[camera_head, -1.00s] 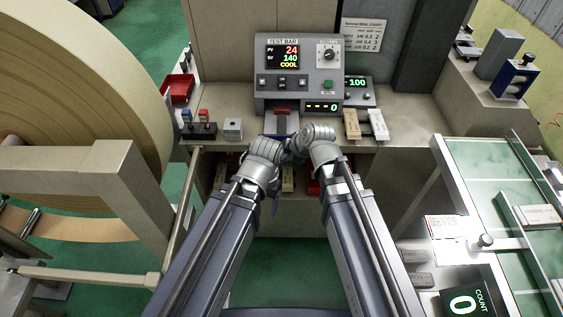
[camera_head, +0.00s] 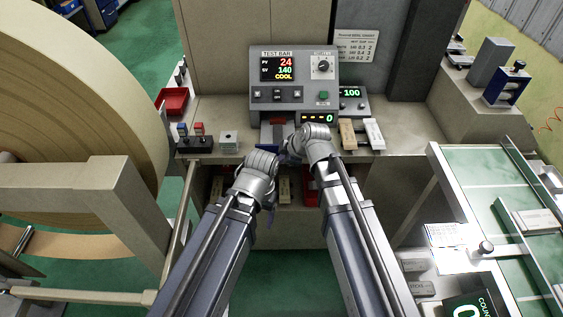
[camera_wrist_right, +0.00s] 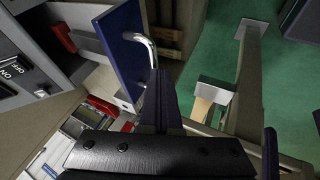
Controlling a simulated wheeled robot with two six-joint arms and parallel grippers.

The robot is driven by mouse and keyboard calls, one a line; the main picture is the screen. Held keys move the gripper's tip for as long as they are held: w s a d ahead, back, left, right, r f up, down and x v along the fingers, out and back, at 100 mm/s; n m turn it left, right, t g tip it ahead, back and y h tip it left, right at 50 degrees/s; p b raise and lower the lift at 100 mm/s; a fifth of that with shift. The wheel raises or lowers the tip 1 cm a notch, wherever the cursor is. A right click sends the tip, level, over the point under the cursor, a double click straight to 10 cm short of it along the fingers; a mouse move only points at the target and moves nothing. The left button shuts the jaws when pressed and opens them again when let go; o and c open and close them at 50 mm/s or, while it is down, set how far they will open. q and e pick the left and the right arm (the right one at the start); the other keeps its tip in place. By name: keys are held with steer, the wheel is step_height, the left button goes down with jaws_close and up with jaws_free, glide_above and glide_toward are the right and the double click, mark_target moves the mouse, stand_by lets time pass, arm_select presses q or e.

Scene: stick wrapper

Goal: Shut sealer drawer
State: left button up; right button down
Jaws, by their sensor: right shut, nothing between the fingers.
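The sealer (camera_head: 293,75) stands on the bench with its display lit. Its drawer shows in the right wrist view as a blue front panel (camera_wrist_right: 122,50) with a bent chrome handle (camera_wrist_right: 148,46). A gap shows between the panel and the grey housing, so the drawer stands partly out. My right gripper (camera_head: 287,156) is at the drawer's front in the head view; its shut, empty fingers (camera_wrist_right: 158,98) are close to the handle, and contact is unclear. My left gripper (camera_head: 268,198) is lower and left, in front of the bench, its fingers mostly hidden.
A small switch box (camera_head: 195,143) and a pale block (camera_head: 229,141) stand left of the sealer. Two bars (camera_head: 347,133) lie to its right. A large paper roll (camera_head: 75,90) fills the left; a green conveyor (camera_head: 485,185) is at right.

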glide_toward(276, 129)
steer(key=x, duration=0.5)
steer(key=shift+w, duration=0.15)
steer(key=shift+s, duration=0.55)
steer(key=s, duration=0.2)
steer(key=s+r+p, duration=0.1)
steer(key=shift+s+d+r+p, duration=0.1)
steer(key=shift+s+r+p, duration=0.15)
steer(key=shift+s+p, duration=0.1)
arm_select(q)
step_height(276, 129, up, 9)
steer(key=d+p, duration=0.1)
steer(key=p, duration=0.6)
steer(key=shift+d+r, duration=0.15)
steer(key=shift+d, duration=0.1)
arm_select(e)
steer(key=v, duration=0.9)
steer(key=shift+d, duration=0.15)
